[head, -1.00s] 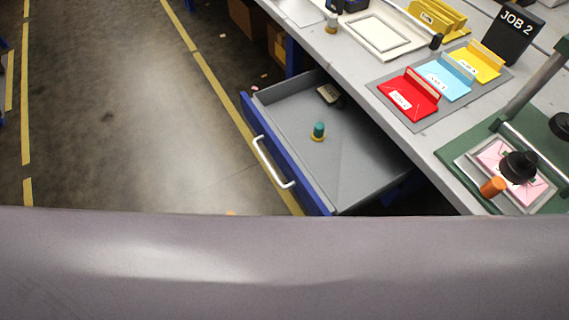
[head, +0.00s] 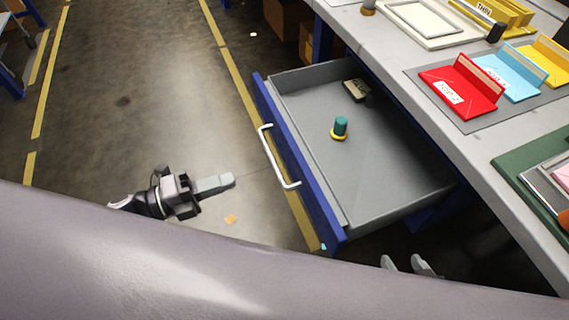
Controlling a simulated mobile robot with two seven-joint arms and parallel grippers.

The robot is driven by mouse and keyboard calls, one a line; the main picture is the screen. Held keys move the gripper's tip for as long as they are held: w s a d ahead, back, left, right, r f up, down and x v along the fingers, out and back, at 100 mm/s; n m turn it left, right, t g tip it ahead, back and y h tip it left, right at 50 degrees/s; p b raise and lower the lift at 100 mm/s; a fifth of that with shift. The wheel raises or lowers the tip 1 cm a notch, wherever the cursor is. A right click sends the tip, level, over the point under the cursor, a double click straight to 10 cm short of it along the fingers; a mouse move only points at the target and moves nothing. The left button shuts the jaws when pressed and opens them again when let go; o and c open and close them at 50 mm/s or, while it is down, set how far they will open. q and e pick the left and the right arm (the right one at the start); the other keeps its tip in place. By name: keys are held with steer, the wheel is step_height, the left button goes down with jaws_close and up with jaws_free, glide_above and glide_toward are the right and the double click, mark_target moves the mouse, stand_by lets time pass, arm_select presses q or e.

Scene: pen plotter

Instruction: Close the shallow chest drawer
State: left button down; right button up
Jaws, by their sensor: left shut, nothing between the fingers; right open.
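The shallow chest drawer (head: 290,78) is pulled out from under the workbench, with a grey inside, a blue front (head: 318,212) and a white bar handle (head: 275,158). It holds a teal and yellow knob-like item (head: 340,128) and a small grey-beige block (head: 356,90). My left gripper (head: 232,180) is shut and empty, left of the handle and apart from it, pointing toward the drawer front. My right gripper (head: 405,264) shows only its fingertips, apart from each other, below the drawer's near side; the rest is hidden behind my own body.
The grey workbench (head: 440,140) runs along the right, carrying red (head: 462,88), blue (head: 512,75) and yellow holders on a grey mat. A green board (head: 530,185) lies nearer. Cardboard boxes (head: 287,20) stand beneath the bench at the back.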

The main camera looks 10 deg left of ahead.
mark_target(295, 159)
arm_select(q)
steer(key=x, duration=1.2)
steer(key=shift+w+d, duration=0.3)
steer(key=shift+d, duration=0.05)
steer(key=shift+d, duration=0.1)
